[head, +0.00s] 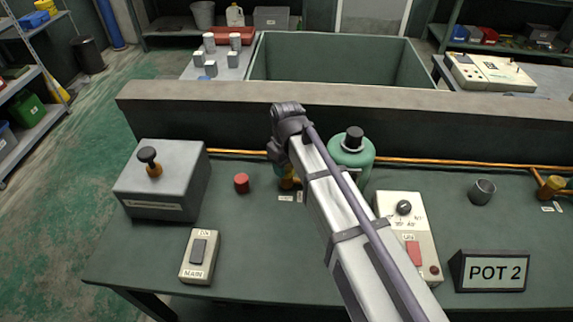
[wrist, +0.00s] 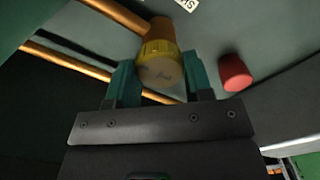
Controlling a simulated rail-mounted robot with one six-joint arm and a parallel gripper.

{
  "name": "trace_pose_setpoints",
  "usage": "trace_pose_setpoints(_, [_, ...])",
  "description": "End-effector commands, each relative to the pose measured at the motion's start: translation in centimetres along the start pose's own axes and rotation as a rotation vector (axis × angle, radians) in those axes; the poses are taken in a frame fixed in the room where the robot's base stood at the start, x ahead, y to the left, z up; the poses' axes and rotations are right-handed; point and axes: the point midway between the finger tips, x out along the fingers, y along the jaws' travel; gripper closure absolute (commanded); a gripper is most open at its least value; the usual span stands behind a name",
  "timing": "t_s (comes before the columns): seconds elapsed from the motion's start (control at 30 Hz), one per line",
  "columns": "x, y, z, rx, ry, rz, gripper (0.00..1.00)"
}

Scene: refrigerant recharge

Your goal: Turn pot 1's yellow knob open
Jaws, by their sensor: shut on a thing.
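The yellow knob (wrist: 160,50) sits between the two teal fingers of my gripper (wrist: 160,84) in the wrist view. It has a ribbed yellow rim and a paler round face with a dark mark. My gripper is shut on it. In the head view my arm's end covers most of the knob, and only a bit of yellow-orange (head: 287,183) shows below the wrist. A copper pipe (wrist: 115,14) runs to the knob. I cannot tell how far the knob is turned. No pot 1 sign is visible.
A red cap (wrist: 235,72) stands close to the knob, also seen in the head view (head: 241,183). A green cylinder (head: 352,155) stands behind my arm. A grey box (head: 185,180), MAIN switch (head: 199,256), control panel (head: 408,235) and POT 2 sign (head: 492,271) are on the bench.

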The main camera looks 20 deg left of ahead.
Motion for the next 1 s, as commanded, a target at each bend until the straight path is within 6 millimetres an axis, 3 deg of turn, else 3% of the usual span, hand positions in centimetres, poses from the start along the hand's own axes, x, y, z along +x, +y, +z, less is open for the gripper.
trace_pose_setpoints(0.2, [0.0,0.0,0.1,-0.001,-0.001,-0.001,0.77])
trace_pose_setpoints(0.23, [0.0,0.0,0.1,-0.001,-0.001,-0.001,0.52])
trace_pose_setpoints(0.5, [0.0,0.0,0.0,0.000,0.000,0.000,0.28])
trace_pose_setpoints(0.77, [-0.4,0.0,0.0,0.001,0.000,0.000,0.28])
trace_pose_setpoints(0.87, [-1.6,0.0,0.0,0.001,0.000,0.000,0.28])
trace_pose_setpoints(1.0, [-4.7,0.0,0.0,0.001,0.000,0.000,0.28])
